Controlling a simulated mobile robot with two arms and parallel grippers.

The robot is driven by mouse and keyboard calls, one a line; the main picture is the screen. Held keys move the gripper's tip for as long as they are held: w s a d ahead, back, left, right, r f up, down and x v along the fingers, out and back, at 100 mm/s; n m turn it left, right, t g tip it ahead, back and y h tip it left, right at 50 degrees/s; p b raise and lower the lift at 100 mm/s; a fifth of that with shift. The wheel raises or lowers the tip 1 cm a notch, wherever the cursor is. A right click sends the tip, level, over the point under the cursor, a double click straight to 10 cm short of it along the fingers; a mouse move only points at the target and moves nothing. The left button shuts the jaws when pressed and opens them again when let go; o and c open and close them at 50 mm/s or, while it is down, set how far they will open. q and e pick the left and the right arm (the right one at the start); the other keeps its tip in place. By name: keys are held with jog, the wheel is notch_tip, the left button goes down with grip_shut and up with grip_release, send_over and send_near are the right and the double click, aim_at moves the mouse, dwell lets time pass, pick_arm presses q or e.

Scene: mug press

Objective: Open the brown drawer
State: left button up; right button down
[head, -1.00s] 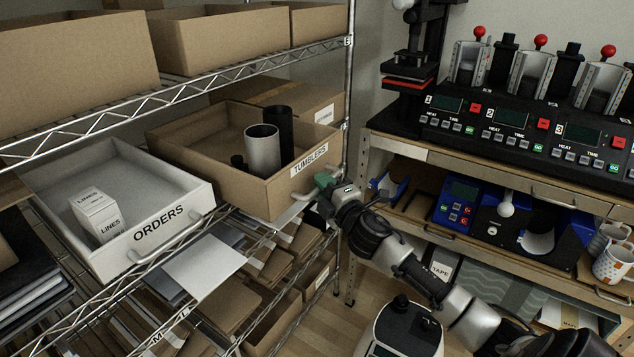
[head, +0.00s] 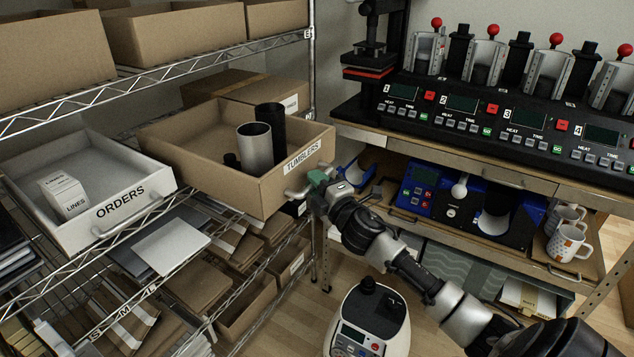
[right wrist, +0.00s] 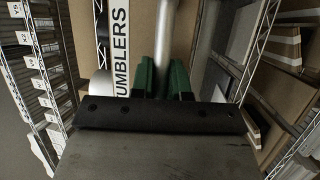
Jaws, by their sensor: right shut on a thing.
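The brown drawer (head: 262,192), labelled TUMBLERS, sits on the wire shelf and stands partly pulled out. A grey tumbler (head: 254,150) and a black tumbler (head: 270,122) stand upright inside it. My right gripper (head: 312,187), with green fingers, is shut on the drawer's metal handle (head: 293,194) at its front. In the right wrist view, the handle bar (right wrist: 165,40) runs between the green fingers (right wrist: 163,82), beside the TUMBLERS label (right wrist: 119,45). My left gripper is not in view.
A grey ORDERS drawer (head: 75,232) with a white LINES box stands out at the left. A bench with a press control panel (head: 480,130) is at the right. A rounded white machine (head: 368,325) stands below my right arm.

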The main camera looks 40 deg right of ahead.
jog(key=c, duration=1.1)
grip_release()
jog(key=shift+s+f, duration=0.2)
jog(key=shift+s, duration=0.15)
jog(key=s, duration=0.3)
jog(key=s+f+b, duration=0.1)
jog(key=s, duration=0.2)
jog(key=s+b, duration=0.1)
jog(key=s, duration=0.3)
jog(key=shift+f, duration=0.25)
jog(key=shift+w, duration=0.1)
